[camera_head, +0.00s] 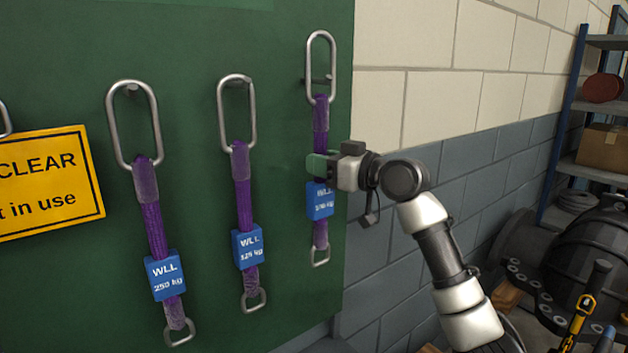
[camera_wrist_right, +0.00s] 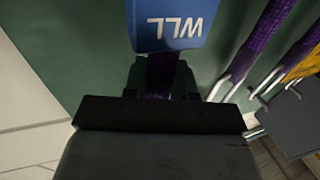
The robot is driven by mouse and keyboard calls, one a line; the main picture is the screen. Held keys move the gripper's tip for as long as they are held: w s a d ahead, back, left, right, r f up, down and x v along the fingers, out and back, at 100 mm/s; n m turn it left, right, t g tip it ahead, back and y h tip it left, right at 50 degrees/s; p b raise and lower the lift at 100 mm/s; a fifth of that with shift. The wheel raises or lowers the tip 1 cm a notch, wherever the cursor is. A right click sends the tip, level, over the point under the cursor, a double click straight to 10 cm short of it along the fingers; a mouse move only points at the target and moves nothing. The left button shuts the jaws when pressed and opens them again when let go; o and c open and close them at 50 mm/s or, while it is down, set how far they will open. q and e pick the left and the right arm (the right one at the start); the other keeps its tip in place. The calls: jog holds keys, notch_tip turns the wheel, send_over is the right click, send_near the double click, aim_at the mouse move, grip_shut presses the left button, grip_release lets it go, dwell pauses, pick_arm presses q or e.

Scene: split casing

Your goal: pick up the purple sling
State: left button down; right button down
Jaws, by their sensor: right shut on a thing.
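Three purple slings hang from pegs on a green board by long steel links, each with a blue WLL tag and a small lower ring. The left sling (camera_head: 155,232) is tagged 250 kg, and the middle sling (camera_head: 242,196) appears to read 125 kg. The right sling (camera_head: 321,118) has a tag too small to read surely; its link is still around its peg. My right gripper (camera_head: 318,165) is shut on this right sling, just above its blue tag. The right wrist view shows the purple strap (camera_wrist_right: 160,75) between the fingers beside the blue tag (camera_wrist_right: 172,25). My left gripper is not in view.
The green board (camera_head: 60,290) ends just right of the held sling, with a block wall (camera_head: 430,90) beyond. A yellow sign (camera_head: 45,180) is at left. A blue shelf (camera_head: 565,120), dark machinery (camera_head: 590,250) and a yellow-black tool (camera_head: 582,312) stand at right.

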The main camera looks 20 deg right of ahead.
jog(key=s+d+b, duration=0.2)
jog(key=s+d, duration=0.1)
jog(key=s, duration=0.5)
jog(key=s+d+b, duration=0.3)
jog(key=s, duration=0.5)
jog(key=shift+r, duration=0.15)
jog(key=shift+s, duration=0.1)
